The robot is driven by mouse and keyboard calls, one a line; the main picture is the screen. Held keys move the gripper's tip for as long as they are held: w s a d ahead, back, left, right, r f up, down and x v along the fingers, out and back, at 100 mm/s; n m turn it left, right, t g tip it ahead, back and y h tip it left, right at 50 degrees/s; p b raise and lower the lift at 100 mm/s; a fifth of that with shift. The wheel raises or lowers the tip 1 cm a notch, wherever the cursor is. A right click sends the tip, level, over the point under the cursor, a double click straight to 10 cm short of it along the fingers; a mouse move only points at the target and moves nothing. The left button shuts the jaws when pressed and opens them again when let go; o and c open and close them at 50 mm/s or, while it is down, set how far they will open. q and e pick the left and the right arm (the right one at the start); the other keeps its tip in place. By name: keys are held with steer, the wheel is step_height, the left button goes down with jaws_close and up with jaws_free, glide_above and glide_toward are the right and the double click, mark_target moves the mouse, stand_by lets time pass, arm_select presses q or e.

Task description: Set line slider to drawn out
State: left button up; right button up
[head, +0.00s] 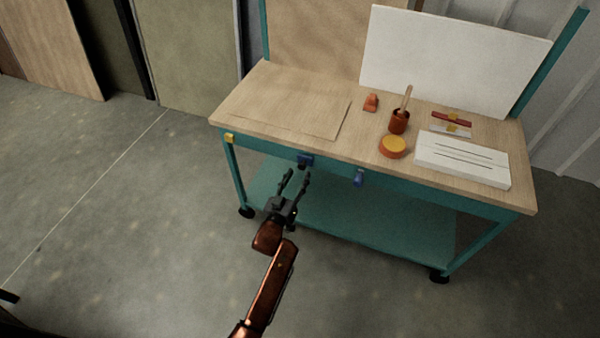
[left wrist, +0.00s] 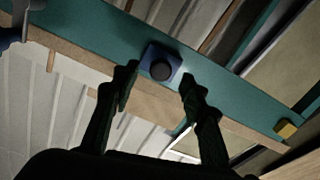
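A small blue block with a round dark knob (head: 305,160) sits on the teal front rail of the workbench; it looks like the line slider, though no label shows. In the left wrist view the same blue block (left wrist: 161,65) faces the camera, with its dark knob in the middle. My left gripper (head: 297,174) is open and empty, just in front of and below the block. In the left wrist view its two fingers (left wrist: 160,83) stand apart, one to each side of the knob, with no contact visible. My right gripper is in neither view.
A blue hook-like part (head: 359,178) hangs on the rail to the right, and a yellow block (head: 229,138) is at the left corner. The wooden benchtop (head: 245,95) holds a brown cup, round tin and white box. A teal lower shelf (head: 350,218) lies beneath. The floor in front is clear.

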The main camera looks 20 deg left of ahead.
mark_target(303, 163)
arm_select(q)
steer(key=shift+w+b, duration=0.35)
steer(key=shift+w, duration=1.05)
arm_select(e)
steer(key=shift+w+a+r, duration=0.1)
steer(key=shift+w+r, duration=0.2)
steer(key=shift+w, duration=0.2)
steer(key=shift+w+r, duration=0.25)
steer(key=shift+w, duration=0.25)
arm_select(q)
steer(key=shift+c, duration=0.7)
jaws_close()
